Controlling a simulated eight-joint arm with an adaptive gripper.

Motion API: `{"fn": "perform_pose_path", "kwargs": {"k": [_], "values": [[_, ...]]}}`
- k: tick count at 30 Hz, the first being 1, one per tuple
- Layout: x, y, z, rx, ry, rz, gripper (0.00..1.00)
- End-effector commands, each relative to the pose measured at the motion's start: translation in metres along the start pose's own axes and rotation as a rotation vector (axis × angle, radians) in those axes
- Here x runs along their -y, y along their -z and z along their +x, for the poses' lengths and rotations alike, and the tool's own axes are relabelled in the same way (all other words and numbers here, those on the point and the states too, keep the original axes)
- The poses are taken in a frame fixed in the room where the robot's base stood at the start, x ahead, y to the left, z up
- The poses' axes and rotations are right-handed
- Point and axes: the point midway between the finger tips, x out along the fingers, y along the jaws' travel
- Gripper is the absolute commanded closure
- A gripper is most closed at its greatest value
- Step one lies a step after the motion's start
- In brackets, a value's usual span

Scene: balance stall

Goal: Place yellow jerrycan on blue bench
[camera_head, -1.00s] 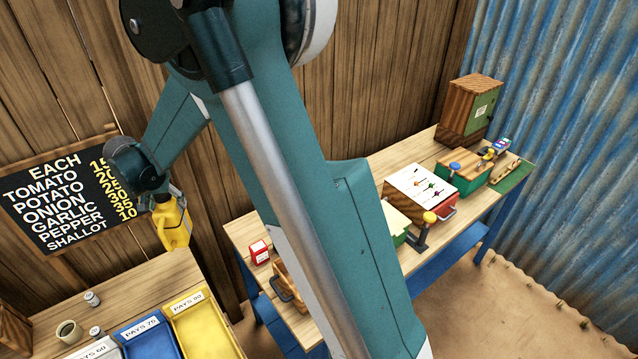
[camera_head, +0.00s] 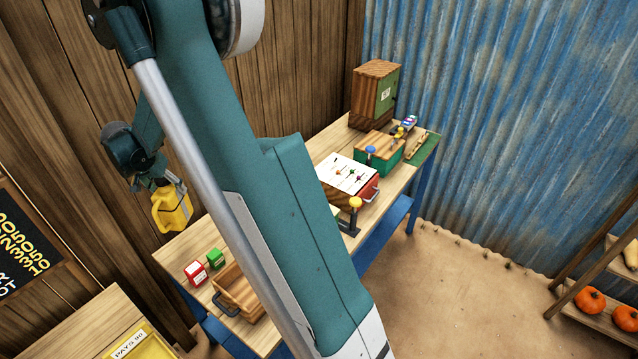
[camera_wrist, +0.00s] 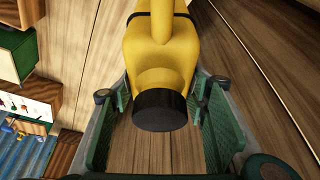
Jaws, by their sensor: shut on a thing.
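The yellow jerrycan (camera_head: 172,209) hangs in my gripper (camera_head: 163,183) at the left of the head view, in front of the plank wall. It is above floor level, apart from any table. In the wrist view the jerrycan (camera_wrist: 160,58) fills the top middle, its dark cap (camera_wrist: 160,110) towards me, between the green finger pads of my gripper (camera_wrist: 160,125). The blue bench (camera_head: 178,255) has a light wooden top and blue legs and runs from lower left to upper right. My arm hides part of it.
The bench top holds red and green small boxes (camera_head: 195,272), a wooden crate (camera_head: 240,296), a white-topped box (camera_head: 347,172), a green box (camera_head: 380,150) and a wooden cabinet (camera_head: 375,95). A tray table (camera_head: 85,320) is at lower left. Pumpkins (camera_head: 590,299) sit on a shelf at right.

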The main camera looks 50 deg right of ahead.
Motion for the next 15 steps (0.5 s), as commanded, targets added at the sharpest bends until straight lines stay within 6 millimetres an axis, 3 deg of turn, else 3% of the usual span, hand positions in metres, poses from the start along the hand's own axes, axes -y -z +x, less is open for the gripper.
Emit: {"fn": "perform_pose_path", "kwargs": {"k": [3,15], "values": [[-0.024,0.027,0.012,0.0,-0.021,0.05,0.77],[-0.106,0.105,0.048,0.0,-0.08,0.191,0.77]]}}
